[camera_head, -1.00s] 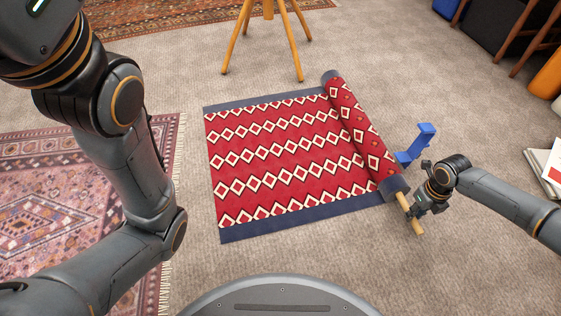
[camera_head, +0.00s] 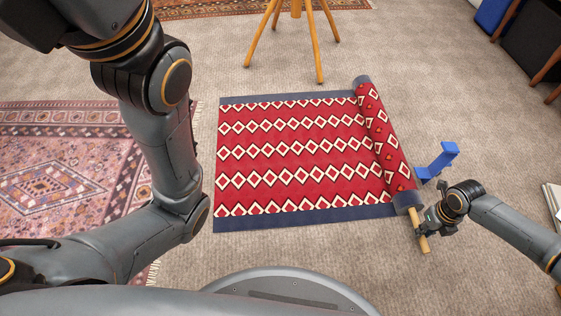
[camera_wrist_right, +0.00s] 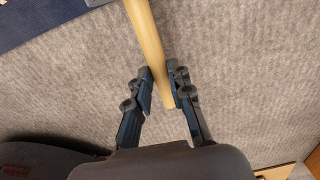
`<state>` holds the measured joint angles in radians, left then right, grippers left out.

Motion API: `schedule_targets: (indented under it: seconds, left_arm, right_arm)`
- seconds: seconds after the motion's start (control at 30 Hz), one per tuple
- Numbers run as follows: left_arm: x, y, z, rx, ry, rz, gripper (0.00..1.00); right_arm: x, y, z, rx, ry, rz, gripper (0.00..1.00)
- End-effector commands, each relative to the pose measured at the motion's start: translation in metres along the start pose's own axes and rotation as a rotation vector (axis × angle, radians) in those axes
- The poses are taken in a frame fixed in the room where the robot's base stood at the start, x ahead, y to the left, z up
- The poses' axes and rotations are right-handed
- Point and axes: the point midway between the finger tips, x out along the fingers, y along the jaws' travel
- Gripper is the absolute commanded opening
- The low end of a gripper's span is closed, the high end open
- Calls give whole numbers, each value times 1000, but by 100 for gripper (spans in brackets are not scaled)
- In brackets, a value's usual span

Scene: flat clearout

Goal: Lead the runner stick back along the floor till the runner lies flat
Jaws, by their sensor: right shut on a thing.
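The red runner (camera_head: 290,150), with white diamond rows and dark blue borders, lies flat over its left and middle part. Its right end is still wound in a roll (camera_head: 384,140) that slants from the back to the front right. The pale wooden runner stick (camera_head: 423,242) pokes out of the roll's near end. My right gripper (camera_head: 424,222) is shut on this stick close to the floor. In the right wrist view the stick (camera_wrist_right: 150,45) runs between the two fingers (camera_wrist_right: 160,90), its end just past them. My left arm shows at the left, but its gripper is out of view.
A blue angled object (camera_head: 437,160) stands right of the roll, close to my right gripper. A wooden-legged stand (camera_head: 318,55) is behind the runner. A patterned rug (camera_head: 60,175) lies at the left.

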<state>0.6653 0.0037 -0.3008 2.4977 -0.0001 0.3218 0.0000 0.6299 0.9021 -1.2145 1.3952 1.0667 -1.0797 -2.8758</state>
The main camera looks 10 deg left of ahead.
Motion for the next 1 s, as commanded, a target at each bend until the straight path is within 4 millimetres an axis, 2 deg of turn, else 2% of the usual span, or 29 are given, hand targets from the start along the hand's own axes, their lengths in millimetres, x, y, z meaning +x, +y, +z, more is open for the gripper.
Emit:
schedule_targets:
  seconds: [0.37, 0.57, 0.7, 1.0]
  left_arm:
    - [-3, 0, 1, 0, -8, -1, 45]
    - [-7, 1, 1, 1, -15, 2, 45]
    - [-5, 4, -6, 4, 10, 10, 45]
    - [-34, 9, -19, 4, 20, 7, 45]
  right_arm:
    - [2, -1, -2, 1, 6, 0, 0]
    - [3, -20, -2, 3, 6, -4, 0]
    - [4, -34, -3, 3, 6, -3, 0]
    - [6, -55, -2, 1, 5, -4, 0]
